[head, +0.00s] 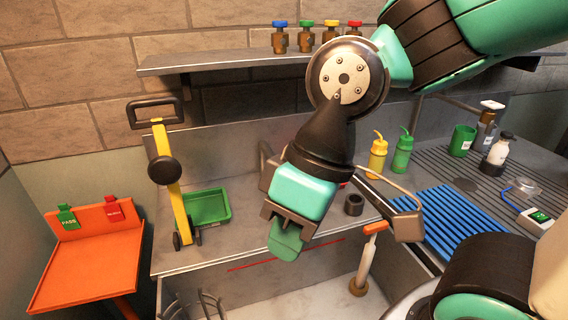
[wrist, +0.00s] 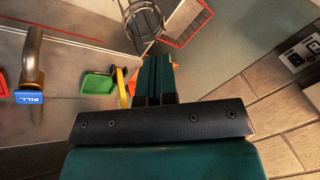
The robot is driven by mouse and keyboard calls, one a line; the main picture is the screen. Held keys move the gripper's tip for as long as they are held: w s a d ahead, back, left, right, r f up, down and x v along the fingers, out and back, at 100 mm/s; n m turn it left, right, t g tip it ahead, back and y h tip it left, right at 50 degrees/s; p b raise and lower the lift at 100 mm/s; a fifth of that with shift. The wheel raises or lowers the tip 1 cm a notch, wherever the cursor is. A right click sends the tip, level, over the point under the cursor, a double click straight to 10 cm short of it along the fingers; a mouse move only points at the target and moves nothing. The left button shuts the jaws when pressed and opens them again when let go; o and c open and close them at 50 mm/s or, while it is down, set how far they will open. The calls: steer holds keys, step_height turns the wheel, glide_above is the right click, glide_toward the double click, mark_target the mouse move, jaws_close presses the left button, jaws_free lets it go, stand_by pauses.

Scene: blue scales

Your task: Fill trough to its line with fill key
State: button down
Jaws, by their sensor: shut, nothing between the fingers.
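The trough (head: 300,300) is a grey basin at the bottom of the head view, with a red line (head: 285,255) along its inner back wall. No water is clearly visible in it. A blue key marked FILL (wrist: 29,97) is at the left of the wrist view, on a grey metal tap (wrist: 33,65). In the head view my arm hides the key. My gripper (head: 285,240) is shut and empty, in front of the back ledge and above the trough. Its teal fingers (wrist: 157,78) are together in the wrist view, well to the right of the key.
A yellow stand (head: 165,170) and green tray (head: 208,206) are left on the ledge. An orange table (head: 85,270) is further left. An orange-handled plunger (head: 366,258) stands in the trough. Bottles and a blue rack (head: 450,218) are right. A shelf (head: 215,62) holds several coloured valves.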

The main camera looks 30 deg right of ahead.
steer(key=w+d+m+h, duration=0.1)
steer(key=w+d+m, duration=0.2)
steer(key=w+d, duration=0.3)
steer(key=w+d+m+h+p, duration=0.1)
steer(key=w+d+m, duration=0.2)
steer(key=w, duration=1)
steer(key=w+d+m+h+p, duration=0.1)
steer(key=w+d+m+h, duration=0.1)
steer(key=w+d, duration=0.7)
steer(key=shift+w+r+m, duration=0.2)
steer(key=shift+r+m, duration=0.15)
steer(key=shift+m, duration=0.35)
steer(key=shift+f, duration=0.1)
step_height(320, 180, down, 14)
steer(key=p, duration=0.4)
